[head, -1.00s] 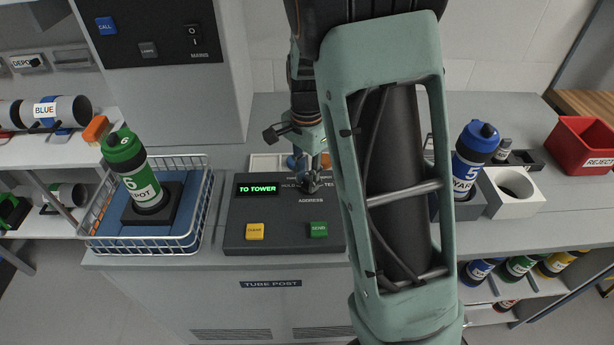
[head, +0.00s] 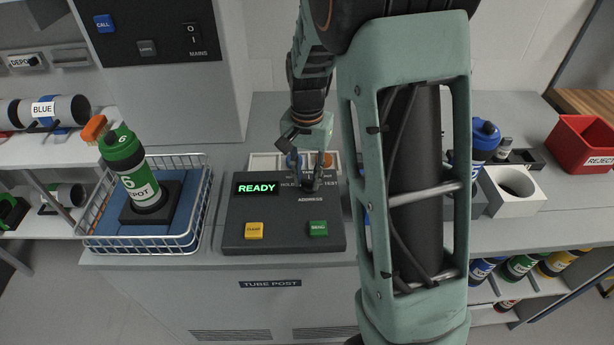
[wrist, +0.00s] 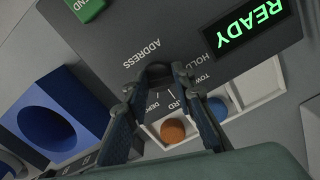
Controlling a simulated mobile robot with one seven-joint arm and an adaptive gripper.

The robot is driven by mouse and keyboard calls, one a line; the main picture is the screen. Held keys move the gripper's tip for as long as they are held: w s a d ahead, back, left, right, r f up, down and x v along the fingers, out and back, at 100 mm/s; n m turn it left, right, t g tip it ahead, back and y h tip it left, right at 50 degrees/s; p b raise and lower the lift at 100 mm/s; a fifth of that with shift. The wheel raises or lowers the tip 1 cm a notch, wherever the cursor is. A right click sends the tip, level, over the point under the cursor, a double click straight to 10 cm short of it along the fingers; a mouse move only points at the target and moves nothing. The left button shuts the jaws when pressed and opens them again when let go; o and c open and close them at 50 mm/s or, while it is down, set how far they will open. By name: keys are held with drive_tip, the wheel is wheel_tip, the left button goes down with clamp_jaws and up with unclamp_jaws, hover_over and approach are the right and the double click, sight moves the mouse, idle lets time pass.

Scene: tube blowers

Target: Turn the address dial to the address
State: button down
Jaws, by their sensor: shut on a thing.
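The address dial (wrist: 157,72) is a dark knob on the console, above the word ADDRESS in the head view. My gripper (wrist: 156,84) is shut on the dial, one finger on each side; in the head view my gripper (head: 308,182) mostly covers it. Around the dial the wrist view shows HOLD and parts of words starting TOW and DEP and one ending RD. Which mark the dial points to cannot be told. The console display (head: 257,188) reads READY in green; the display also shows in the wrist view (wrist: 243,25).
The console has a yellow button (head: 254,231) and a green SEND button (head: 318,229). A green-capped DEPOT carrier (head: 137,175) stands in a wire basket (head: 94,226) at left. A white block (head: 514,191) and red REJECT bin (head: 588,147) are at right. My arm hides part of the counter.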

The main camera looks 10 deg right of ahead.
sight(307, 182)
idle(0.3)
drive_tip(key=c, duration=1.6)
unclamp_jaws()
wheel_tip(307, 182, up, 12)
drive_tip(key=shift+r, duration=0.1)
